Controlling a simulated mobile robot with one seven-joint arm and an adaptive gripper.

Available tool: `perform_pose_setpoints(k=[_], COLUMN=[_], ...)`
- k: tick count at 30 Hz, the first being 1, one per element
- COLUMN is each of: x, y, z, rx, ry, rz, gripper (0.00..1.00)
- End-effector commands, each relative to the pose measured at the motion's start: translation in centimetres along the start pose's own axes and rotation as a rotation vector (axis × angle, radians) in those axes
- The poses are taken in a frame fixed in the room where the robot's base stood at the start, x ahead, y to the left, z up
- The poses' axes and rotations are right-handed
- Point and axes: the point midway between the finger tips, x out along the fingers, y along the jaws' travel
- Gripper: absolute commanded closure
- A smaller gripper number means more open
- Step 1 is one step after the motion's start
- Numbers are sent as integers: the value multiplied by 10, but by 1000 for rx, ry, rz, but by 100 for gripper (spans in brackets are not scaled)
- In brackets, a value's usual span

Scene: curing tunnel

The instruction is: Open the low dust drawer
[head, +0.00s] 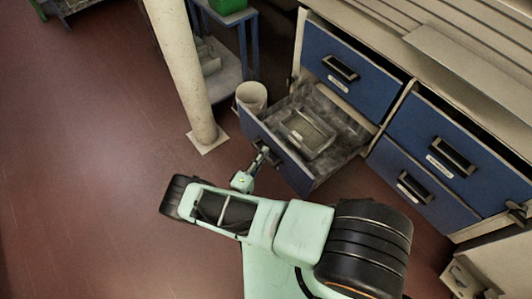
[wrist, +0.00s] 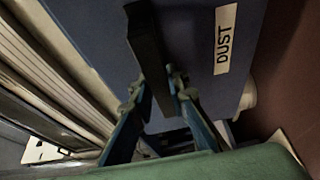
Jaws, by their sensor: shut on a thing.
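The low dust drawer (head: 294,173) is pulled well out from the left end of the bench, below another blue drawer. Its grey, dusty inside shows, with a shallow tray-like piece (head: 305,134) in it. In the wrist view its blue front (wrist: 92,30) carries the label DUST (wrist: 225,40). My gripper (wrist: 155,82) is shut on the dark bar handle (wrist: 146,40), one finger on each side. In the head view my gripper (head: 262,157) is at the drawer's front, and the handle is mostly hidden there.
Closed blue drawers sit above (head: 322,55) and to the right (head: 405,165). A pale round post (head: 180,70) and a pale bin (head: 252,96) stand left of the open drawer. A blue-legged table (head: 242,45) stands behind. The red-brown floor at left is clear.

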Motion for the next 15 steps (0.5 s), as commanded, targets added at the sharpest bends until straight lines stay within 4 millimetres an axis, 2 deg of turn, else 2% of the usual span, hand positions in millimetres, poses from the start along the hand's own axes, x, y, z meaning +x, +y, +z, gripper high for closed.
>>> perform_pose_setpoints(k=[8, 9, 14, 15], x=[0, 0, 0, 0], y=[0, 0, 0, 0], z=[-3, -3, -2, -2], rx=[4, 4, 3, 3], ry=[5, 5, 4, 3], rz=[-1, -1, -1, -1], gripper=[100, 84, 67, 67])
